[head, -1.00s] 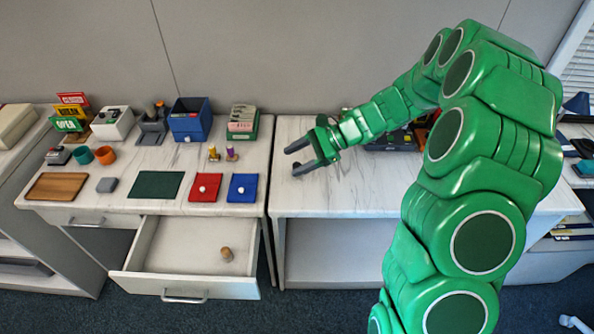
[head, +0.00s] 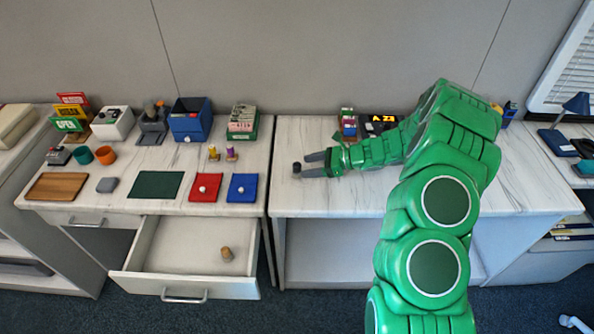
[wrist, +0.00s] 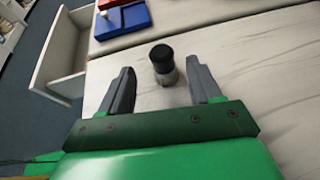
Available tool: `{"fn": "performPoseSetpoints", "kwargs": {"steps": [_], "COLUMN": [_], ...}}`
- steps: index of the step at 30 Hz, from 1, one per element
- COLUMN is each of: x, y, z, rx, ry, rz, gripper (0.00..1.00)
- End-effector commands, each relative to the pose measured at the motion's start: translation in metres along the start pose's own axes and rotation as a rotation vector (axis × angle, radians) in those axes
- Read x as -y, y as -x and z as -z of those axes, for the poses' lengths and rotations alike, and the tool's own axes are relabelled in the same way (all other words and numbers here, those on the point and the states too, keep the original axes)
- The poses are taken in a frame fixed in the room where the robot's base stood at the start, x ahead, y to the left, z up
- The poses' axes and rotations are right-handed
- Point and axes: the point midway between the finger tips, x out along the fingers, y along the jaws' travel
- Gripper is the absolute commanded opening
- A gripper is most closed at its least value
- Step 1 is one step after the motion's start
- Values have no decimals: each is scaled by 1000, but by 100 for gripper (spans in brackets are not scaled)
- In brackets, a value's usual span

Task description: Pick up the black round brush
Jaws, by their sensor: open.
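The black round brush (wrist: 162,62) stands upright on the right marble-topped counter, with a black top and a lighter grey lower part. In the head view it is a small dark shape (head: 297,168) just left of my fingertips. My gripper (head: 307,165) is low over the counter and points left. In the wrist view my gripper (wrist: 160,82) is open, with one finger on each side of the brush's line. The brush is between and slightly beyond the fingertips, and I see no contact.
An open drawer (head: 140,245) with a small brown object (head: 226,254) juts from the left counter. Red (head: 205,188) and blue (head: 243,188) pads lie near that counter's right edge. Bare counter surrounds the brush.

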Motion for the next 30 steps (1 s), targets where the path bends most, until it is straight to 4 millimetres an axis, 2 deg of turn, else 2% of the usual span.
{"fn": "performPoseSetpoints", "kwargs": {"steps": [10, 18, 22, 29, 30], "x": [1, 3, 3, 3, 3], "y": [-31, -64, -72, -72, -72], "z": [2, 7, 7, 6, 6], "rx": [-1, -2, -2, -2, -1], "ry": [2, 3, 2, 3, 3], "rz": [-2, -2, -2, -1, -1], "gripper": [63, 63, 63, 63, 59]}}
